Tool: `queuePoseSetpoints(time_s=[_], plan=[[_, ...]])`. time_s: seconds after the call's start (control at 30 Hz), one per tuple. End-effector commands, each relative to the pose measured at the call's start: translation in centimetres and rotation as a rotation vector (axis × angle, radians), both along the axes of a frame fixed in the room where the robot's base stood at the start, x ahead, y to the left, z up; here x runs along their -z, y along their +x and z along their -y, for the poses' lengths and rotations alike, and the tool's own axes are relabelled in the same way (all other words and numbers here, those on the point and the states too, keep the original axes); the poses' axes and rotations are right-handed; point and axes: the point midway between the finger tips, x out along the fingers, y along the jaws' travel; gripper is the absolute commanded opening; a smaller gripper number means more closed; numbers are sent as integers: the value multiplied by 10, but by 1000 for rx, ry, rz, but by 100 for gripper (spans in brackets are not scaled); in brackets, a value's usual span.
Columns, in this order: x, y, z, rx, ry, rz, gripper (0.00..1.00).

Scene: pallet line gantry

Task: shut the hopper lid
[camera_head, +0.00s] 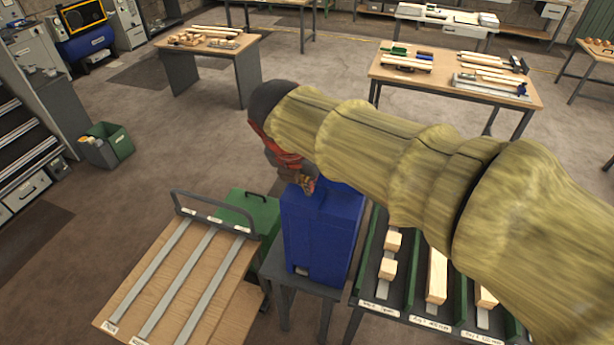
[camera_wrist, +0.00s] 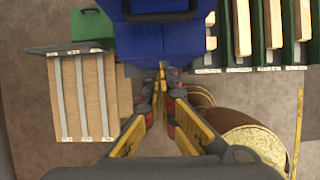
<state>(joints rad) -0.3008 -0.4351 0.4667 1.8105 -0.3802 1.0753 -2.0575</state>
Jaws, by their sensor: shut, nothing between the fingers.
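The blue hopper (camera_head: 315,240) stands on a small grey table in the middle of the head view. A blue part (camera_head: 342,203) shows at its top back, partly covered by my arm; I cannot tell for sure whether it is the lid or how far open it is. In the wrist view the blue hopper (camera_wrist: 150,42) fills the top middle, with a dark bar across it. My gripper (camera_head: 306,186) is at the hopper's top edge. In the wrist view its fingers (camera_wrist: 162,74) are together and empty, close to the blue surface; contact is unclear.
A wooden board with metal strips (camera_head: 175,285) and a grey handle lies left of the hopper. A green box (camera_head: 250,212) sits behind it. A rack with green dividers (camera_head: 458,290) and wooden blocks stands at right. Open floor lies behind.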

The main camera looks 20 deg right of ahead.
Motion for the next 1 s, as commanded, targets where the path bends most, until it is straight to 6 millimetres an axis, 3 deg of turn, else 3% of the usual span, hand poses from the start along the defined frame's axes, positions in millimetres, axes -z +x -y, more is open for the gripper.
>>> queuePoseSetpoints(time_s=[0.3,0.6,1.0], plan=[[58,20,16,3,0,-2,0],[51,49,36,4,1,1,0],[50,52,38,1,1,1,0]])
